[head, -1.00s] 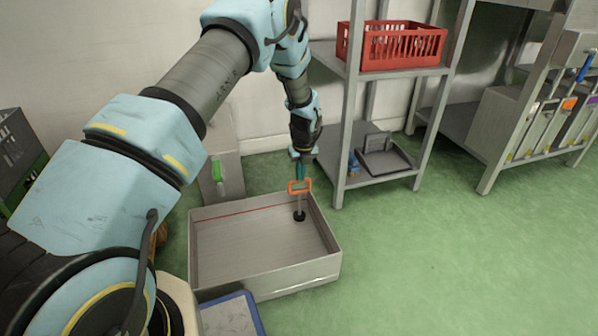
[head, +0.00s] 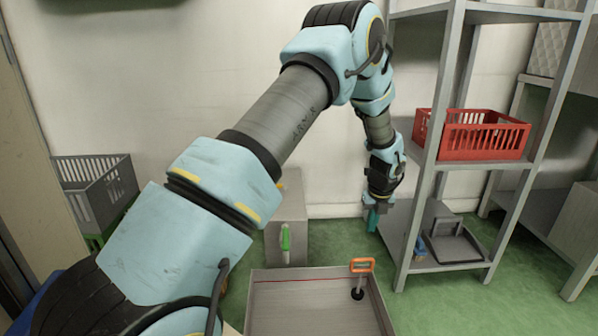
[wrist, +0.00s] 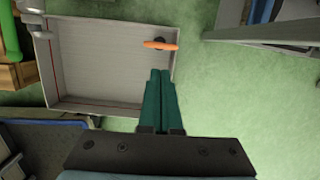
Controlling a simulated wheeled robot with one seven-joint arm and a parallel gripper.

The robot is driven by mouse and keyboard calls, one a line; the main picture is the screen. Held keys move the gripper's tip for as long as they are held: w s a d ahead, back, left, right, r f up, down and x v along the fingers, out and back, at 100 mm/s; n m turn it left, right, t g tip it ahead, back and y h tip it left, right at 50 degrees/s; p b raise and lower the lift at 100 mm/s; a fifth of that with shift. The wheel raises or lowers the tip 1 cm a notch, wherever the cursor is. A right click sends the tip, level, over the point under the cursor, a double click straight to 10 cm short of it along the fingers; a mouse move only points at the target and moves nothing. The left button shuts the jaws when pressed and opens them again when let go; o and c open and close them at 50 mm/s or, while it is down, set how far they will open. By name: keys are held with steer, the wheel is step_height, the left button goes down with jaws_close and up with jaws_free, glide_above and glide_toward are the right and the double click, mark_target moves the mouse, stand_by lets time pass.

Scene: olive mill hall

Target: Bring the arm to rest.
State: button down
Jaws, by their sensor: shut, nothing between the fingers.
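My gripper (head: 373,218) hangs at the end of my arm, pointing down, with teal fingers. In the wrist view my gripper (wrist: 160,75) has its two fingers together, with nothing between them. It is above and apart from a shallow grey metal tray (head: 262,305) on the green floor. The tray (wrist: 58,85) also shows in the wrist view.
A grey metal shelf rack (head: 432,150) stands close right of my gripper, holding a red crate (head: 485,140) and a dark dustpan-like tray (head: 462,243). A grey box with a green handle (head: 286,240) stands behind the tray. A grey crate (head: 95,190) is at left.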

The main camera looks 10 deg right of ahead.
steer(key=s+a+r+n, duration=0.1)
steer(key=a+r+n, duration=0.5)
steer(key=a+n, duration=0.45)
steer(key=s+a+r+n, duration=0.1)
steer(key=a+r+n, duration=0.65)
steer(key=a, duration=0.55)
steer(key=s+a+r+n, duration=0.4)
steer(key=s+a+n, duration=0.9)
steer(key=a+n, duration=0.35)
step_height(320, 180, up, 36)
steer(key=n+p, duration=0.1)
steer(key=p, duration=3.5)
steer(key=shift+d+r+g+p, duration=0.2)
steer(key=shift+d+g+p, duration=0.1)
steer(key=shift+p, duration=0.05)
